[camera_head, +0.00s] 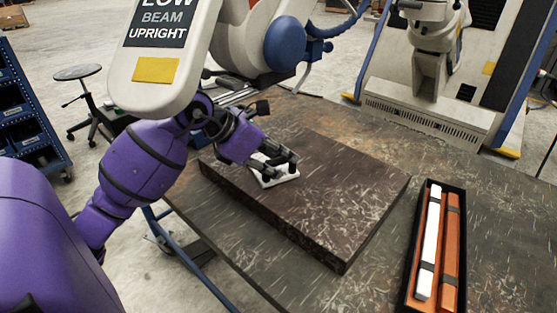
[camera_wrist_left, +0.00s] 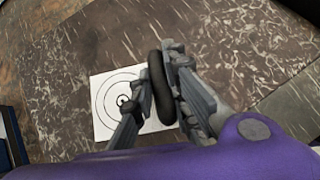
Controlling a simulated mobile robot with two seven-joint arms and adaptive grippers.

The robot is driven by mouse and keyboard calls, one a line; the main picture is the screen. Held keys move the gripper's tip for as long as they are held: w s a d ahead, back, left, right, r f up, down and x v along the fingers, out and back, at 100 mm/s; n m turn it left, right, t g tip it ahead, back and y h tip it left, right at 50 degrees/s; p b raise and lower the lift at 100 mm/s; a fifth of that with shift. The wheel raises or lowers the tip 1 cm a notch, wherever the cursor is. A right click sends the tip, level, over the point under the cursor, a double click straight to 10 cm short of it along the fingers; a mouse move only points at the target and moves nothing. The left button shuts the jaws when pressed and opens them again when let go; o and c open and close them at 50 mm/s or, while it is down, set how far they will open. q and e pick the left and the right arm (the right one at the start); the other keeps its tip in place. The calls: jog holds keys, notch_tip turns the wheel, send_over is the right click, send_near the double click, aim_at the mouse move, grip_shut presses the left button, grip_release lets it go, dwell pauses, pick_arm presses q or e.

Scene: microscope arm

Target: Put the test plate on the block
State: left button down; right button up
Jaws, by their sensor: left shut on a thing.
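The test plate is a white sheet-like plate (camera_head: 276,172) with black concentric circles, which show in the left wrist view (camera_wrist_left: 101,92). It is at the top of the dark, scratched block (camera_head: 330,190), near its back left part; I cannot tell if it rests on it or is just above. My left gripper (camera_head: 279,161) is over the plate, its fingers hiding part of it. In the left wrist view the fingers close around a dark, rounded loop (camera_wrist_left: 158,88) at the plate, so it is shut on the plate. My right gripper is not in view.
The block lies on a worn dark table (camera_head: 335,287). An open black case (camera_head: 437,240) with white and orange bars is at the right. A large pale machine arm (camera_head: 165,60) hangs close over my left arm. A stool (camera_head: 78,73) and blue rack stand behind left.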

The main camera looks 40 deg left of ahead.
pick_arm(q)
jog(key=shift+f, duration=0.1)
jog(key=c, duration=1.7)
grip_release()
jog(key=shift+s, duration=0.1)
jog(key=shift+a, duration=0.1)
jog(key=v, duration=0.2)
jog(key=shift+s+a+r, duration=0.1)
jog(key=shift+s+r, duration=0.1)
jog(key=shift+r, duration=0.1)
jog(key=s+a, duration=0.2)
jog(key=s, duration=0.1)
jog(key=s+a, duration=0.2)
jog(key=s, duration=0.2)
jog(key=s+a, duration=0.2)
jog(key=s, duration=0.1)
jog(key=shift+s+r, duration=0.1)
jog(key=shift+s, duration=0.25)
